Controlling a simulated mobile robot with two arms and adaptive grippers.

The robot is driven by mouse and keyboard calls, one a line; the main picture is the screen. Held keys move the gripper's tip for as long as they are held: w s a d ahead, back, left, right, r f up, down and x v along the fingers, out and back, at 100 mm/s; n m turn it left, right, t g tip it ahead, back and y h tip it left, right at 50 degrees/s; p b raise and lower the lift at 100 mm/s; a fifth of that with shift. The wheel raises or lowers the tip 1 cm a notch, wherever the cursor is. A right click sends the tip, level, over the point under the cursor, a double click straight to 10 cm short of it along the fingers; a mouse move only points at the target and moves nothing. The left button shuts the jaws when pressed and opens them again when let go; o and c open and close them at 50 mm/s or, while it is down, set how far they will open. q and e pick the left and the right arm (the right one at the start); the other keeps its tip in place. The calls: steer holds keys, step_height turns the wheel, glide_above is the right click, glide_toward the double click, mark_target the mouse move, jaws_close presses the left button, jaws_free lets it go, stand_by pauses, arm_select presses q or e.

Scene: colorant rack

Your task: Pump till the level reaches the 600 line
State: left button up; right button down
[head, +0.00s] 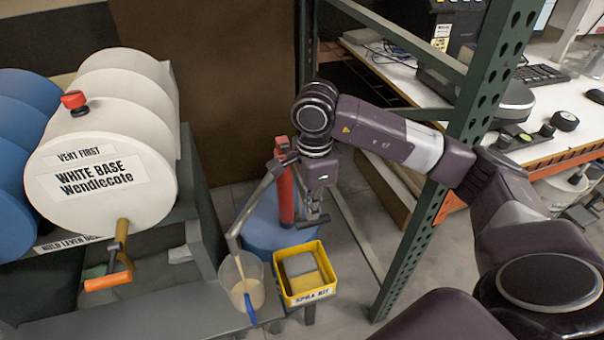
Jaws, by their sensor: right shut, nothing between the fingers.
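A blue drum (262,232) stands on the floor, with a red pump (285,190) upright on it. A grey spout (250,205) slants from the pump down to the left into a clear measuring jug (237,268). The jug holds some beige liquid; its blue handle (250,309) faces me. The line marks are too small to read. My right gripper (314,221) points down just right of the red pump, shut and empty; contact with the pump is unclear. My left gripper is not in view.
A white drum (150,190) labelled "White Base Wendlecote" lies at left with an orange-handled tap (108,282). A yellow spill kit bin (306,293) sits right of the jug. A green rack post (440,180) stands beside my right arm.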

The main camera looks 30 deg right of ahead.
step_height(320, 180, down, 2)
steer(key=shift+b, duration=0.55)
step_height(320, 180, up, 15)
steer(key=p, duration=0.9)
